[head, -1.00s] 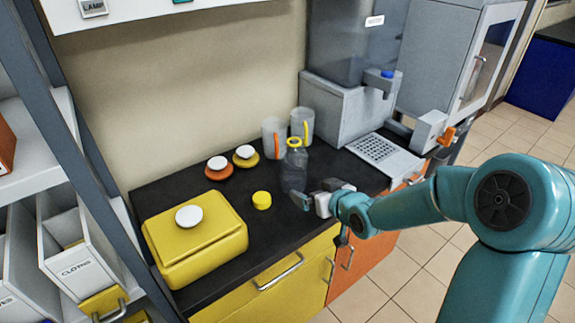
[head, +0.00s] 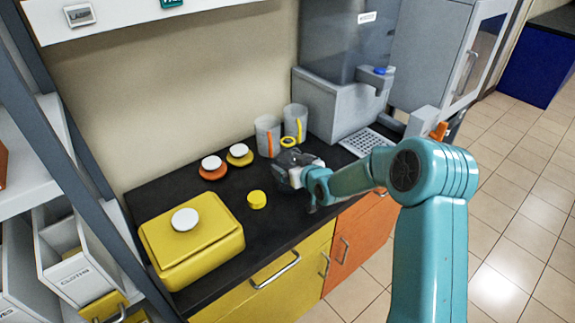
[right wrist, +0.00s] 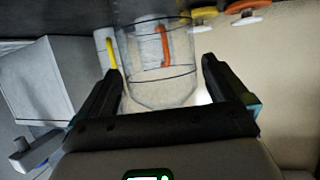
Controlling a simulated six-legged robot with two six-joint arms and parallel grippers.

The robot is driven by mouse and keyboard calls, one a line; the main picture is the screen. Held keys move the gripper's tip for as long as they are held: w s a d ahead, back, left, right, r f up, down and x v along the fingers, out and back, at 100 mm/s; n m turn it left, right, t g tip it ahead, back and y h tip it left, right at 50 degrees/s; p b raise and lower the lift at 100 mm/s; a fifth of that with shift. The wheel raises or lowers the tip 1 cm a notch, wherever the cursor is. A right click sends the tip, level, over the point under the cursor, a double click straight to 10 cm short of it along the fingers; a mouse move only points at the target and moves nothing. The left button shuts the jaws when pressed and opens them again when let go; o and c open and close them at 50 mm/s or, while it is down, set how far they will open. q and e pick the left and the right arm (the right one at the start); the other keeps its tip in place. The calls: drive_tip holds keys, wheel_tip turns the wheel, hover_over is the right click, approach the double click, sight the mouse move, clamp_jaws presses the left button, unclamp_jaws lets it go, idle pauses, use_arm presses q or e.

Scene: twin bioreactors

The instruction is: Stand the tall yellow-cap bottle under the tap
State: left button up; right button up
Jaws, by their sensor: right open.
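The tall clear bottle with a yellow ring at its neck (head: 289,141) stands on the dark counter, its body mostly hidden behind my right gripper (head: 287,172) in the head view. In the right wrist view the clear bottle (right wrist: 158,70) shows between the two spread fingers of my right gripper (right wrist: 160,78), with a gap on the right side. The tap (head: 377,78) with its blue top sticks out from the grey dispenser (head: 335,100), over a slotted drip tray (head: 362,142). My left gripper is out of view.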

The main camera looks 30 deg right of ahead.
drive_tip(key=x, duration=0.3)
drive_tip(key=shift+w+f+p, duration=0.1)
drive_tip(key=shift+w+p, duration=0.1)
drive_tip(key=shift+p, duration=0.1)
drive_tip(key=c, duration=1)
drive_tip(key=shift+c, duration=0.2)
